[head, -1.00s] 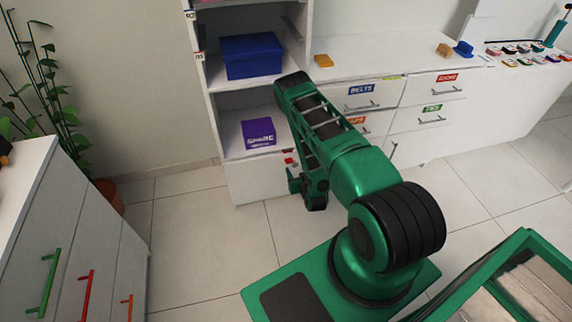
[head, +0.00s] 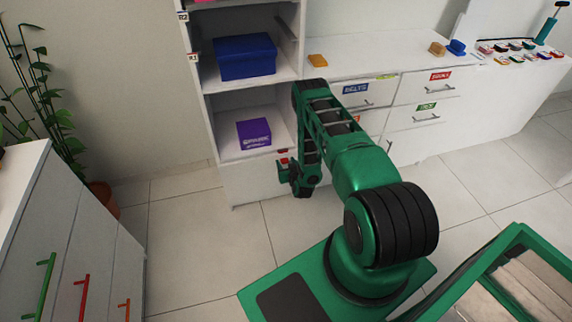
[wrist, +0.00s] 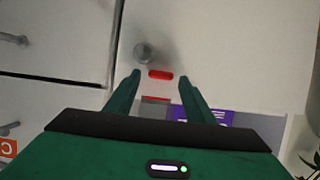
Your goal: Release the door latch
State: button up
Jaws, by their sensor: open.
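The latch shows in the wrist view as a small red bar (wrist: 160,75) on a white door panel (wrist: 225,50), beside a round grey knob (wrist: 145,53). A second red piece (wrist: 155,99) sits just below the bar. My gripper (wrist: 161,78) is open and empty, with one finger on each side of the red bar; I cannot tell whether they touch it. In the head view, my gripper (head: 283,168) is at the low door panel (head: 240,183) under the bottom open shelf. Red (head: 283,159) shows just above it. My arm hides part of the panel.
A purple box (head: 254,133) sits on the shelf above the door, and a blue box (head: 245,57) one shelf higher. Labelled drawers (head: 424,88) stand to the right. A cabinet (head: 60,240) with coloured handles is at left. Open tile floor (head: 190,250) lies between.

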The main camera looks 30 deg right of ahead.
jog(key=c, duration=1.1)
jog(key=shift+o, duration=0.2)
jog(key=shift+d, duration=0.1)
jog(key=shift+r+g+y, duration=0.4)
jog(key=shift+r+g, duration=0.45)
jog(key=shift+g, duration=0.55)
jog(key=r+g, duration=0.1)
jog(key=g, duration=0.1)
jog(key=shift+r+g+y, duration=0.1)
jog(key=shift+g+y, duration=0.2)
jog(key=shift+w+r+g+y, duration=0.15)
jog(key=shift+r+g+y, duration=0.3)
jog(key=shift+g, duration=0.75)
jog(key=shift+w+r+g+y, duration=0.2)
jog(key=shift+r+g, duration=0.4)
jog(key=shift+g, duration=0.6)
jog(key=o, duration=1.1)
jog(key=shift+c, duration=0.2)
